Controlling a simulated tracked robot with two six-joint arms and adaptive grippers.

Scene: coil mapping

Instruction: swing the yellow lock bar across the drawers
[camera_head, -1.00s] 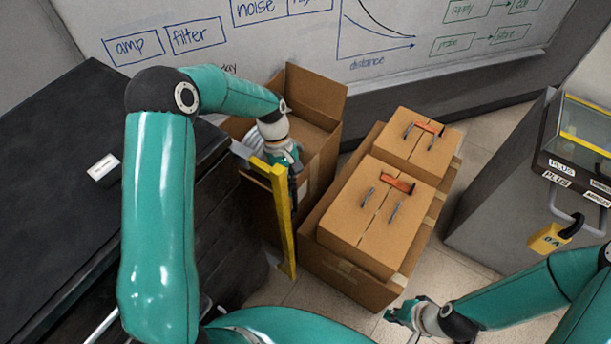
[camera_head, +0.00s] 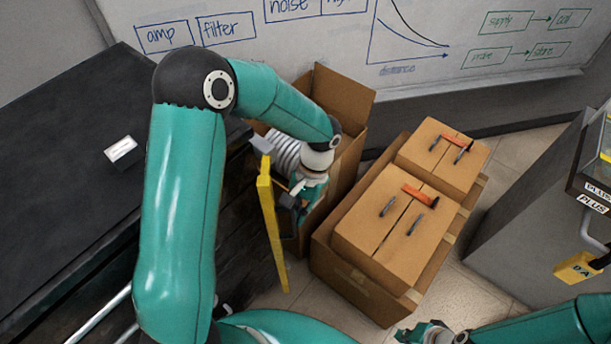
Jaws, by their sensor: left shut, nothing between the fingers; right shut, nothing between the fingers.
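The yellow lock bar (camera_head: 271,222) hangs upright near the front right of the dark drawer cabinet (camera_head: 70,140), its top end by a grey bracket (camera_head: 261,144). The bar leans slightly, with its lower end toward the right. My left gripper (camera_head: 288,200) is shut and empty, just right of the bar's upper part; I cannot tell whether it touches the bar. My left arm hides much of the drawer fronts. My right gripper (camera_head: 408,334) is shut and empty at the bottom edge, far from the bar.
An open cardboard box (camera_head: 345,100) stands behind my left gripper. Floor shows between.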

